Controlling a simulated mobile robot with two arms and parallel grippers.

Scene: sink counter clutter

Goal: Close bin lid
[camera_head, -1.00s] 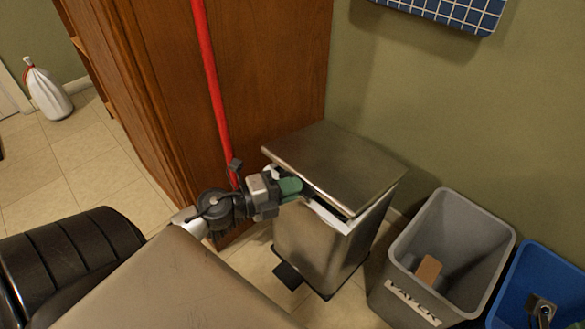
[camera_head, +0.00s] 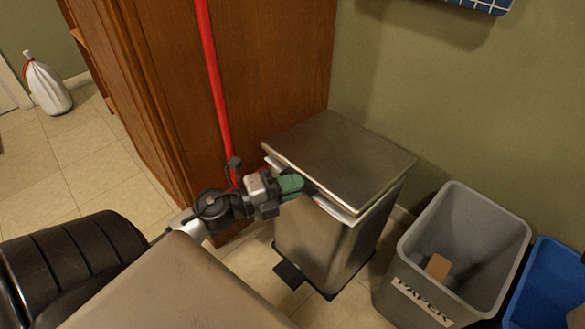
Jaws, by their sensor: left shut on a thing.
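The bin is a brushed-metal pedal bin (camera_head: 318,246) standing by the wooden cabinet, with a dark pedal at its foot. Its flat metal lid (camera_head: 345,160) lies low over the top, almost level with the rim. A white liner edge (camera_head: 335,209) shows under the lid's front edge. My left gripper (camera_head: 290,185), with green fingertips, is shut at the lid's front left edge. The fingertips partly hide that edge, and the exact grip is hard to see. My right gripper is out of view.
A grey paper bin (camera_head: 470,197) with a brown block inside stands to the right, beside a blue bin (camera_head: 553,270). A red pole (camera_head: 214,75) stands against the wooden cabinet (camera_head: 270,60). A tied white bag (camera_head: 47,86) sits far left on open tiled floor.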

